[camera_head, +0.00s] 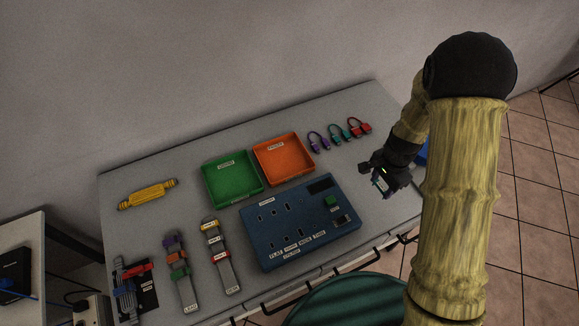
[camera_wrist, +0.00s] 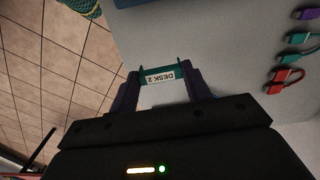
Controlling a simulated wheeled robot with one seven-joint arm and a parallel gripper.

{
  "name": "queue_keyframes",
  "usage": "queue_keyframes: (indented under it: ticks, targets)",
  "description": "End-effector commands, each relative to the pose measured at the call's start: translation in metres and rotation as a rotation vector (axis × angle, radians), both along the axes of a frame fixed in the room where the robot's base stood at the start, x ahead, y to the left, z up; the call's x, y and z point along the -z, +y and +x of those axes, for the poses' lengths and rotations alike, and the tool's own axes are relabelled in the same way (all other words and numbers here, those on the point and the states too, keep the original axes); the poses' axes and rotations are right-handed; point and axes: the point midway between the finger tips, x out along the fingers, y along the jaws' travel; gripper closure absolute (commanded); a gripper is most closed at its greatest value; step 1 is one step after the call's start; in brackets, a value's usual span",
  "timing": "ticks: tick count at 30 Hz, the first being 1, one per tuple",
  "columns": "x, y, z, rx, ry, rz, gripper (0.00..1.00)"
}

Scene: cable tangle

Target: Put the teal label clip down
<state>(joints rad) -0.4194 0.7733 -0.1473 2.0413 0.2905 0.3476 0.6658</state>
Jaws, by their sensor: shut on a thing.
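My gripper (camera_head: 381,183) is above the right part of the grey table (camera_head: 377,232) in the head view. In the wrist view my gripper (camera_wrist: 160,84) is shut on the teal label clip (camera_wrist: 180,70), which lies across between the two fingertips. The clip carries a white label reading "DESK 2". In the head view only a small teal bit of the clip (camera_head: 378,185) shows at the fingertips. Whether the clip touches the table cannot be told.
A blue socket panel (camera_head: 298,256) stands left of my gripper. Green (camera_head: 228,181) and orange (camera_head: 284,158) trays stand behind it. Purple (camera_head: 318,142), teal (camera_head: 338,133) and red (camera_head: 359,127) short cables lie at the back right. Two label strips stand at the front left. Bare table surrounds my gripper.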

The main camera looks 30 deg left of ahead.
Motion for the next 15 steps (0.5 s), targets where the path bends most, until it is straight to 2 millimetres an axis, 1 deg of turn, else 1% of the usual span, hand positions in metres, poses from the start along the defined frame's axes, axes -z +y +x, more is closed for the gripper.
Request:
queue_keyframes:
  ticks: [1,4,15]
  targets:
    - [-0.0049,0.0049,-0.0016,0.016,0.0,0.002,0.76]
    - [-0.0069,0.0084,-0.003,0.037,0.0,0.005,0.76]
    - [-0.0063,0.0082,-0.0027,0.037,0.0,0.005,0.76]
